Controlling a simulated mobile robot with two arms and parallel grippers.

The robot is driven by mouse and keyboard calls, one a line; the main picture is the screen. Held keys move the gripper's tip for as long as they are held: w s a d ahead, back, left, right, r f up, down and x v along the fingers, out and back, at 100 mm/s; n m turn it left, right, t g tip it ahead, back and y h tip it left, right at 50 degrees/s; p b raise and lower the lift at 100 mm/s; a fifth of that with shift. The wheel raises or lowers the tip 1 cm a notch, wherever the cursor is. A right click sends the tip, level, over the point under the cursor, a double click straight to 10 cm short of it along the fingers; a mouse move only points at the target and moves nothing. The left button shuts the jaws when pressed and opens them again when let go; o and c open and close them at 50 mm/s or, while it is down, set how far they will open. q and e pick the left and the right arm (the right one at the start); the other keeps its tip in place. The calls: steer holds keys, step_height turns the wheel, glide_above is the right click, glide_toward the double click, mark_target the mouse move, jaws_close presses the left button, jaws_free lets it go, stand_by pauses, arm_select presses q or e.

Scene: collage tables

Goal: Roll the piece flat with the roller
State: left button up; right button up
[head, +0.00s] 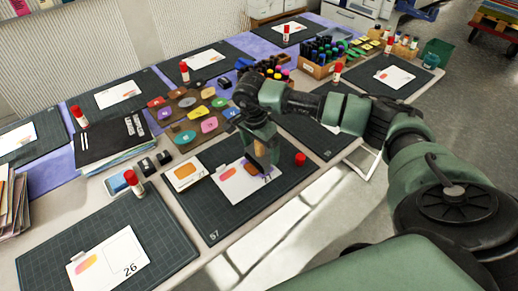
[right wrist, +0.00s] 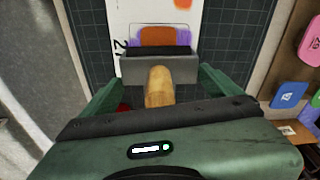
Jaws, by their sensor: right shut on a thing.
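My right gripper (head: 262,152) is over the white card (head: 236,189) on the dark mat in the middle of the near row. In the right wrist view, the gripper (right wrist: 160,92) is shut on the wooden handle of the roller (right wrist: 160,68). The roller's grey head lies across the card, by the near edge of the piece. The piece (right wrist: 163,37) is orange on a purple patch. I cannot tell whether the roller touches it. In the head view, the gripper hides most of the roller and piece. My left gripper is not in view.
A red-capped glue stick (head: 300,159) stands right of the card. A small card with an orange shape (head: 185,175) lies to the left. Coloured pads (head: 209,125) and marker boxes (head: 318,66) are behind. Another mat (head: 150,232) with a card is at near left.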

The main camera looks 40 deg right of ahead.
steer(key=shift+w+d+b, duration=0.1)
steer(key=shift+d+b, duration=0.3)
steer(key=shift+d, duration=1)
steer(key=shift+a, duration=2.2)
steer(key=shift+s+a, duration=0.1)
steer(key=shift+s, duration=0.1)
steer(key=shift+a, duration=0.9)
steer(key=shift+w+d+b, duration=0.1)
steer(key=shift+d+b, duration=0.3)
steer(key=shift+d, duration=1.25)
steer(key=shift+r+p, duration=2.15)
steer(key=shift+r, duration=1.4)
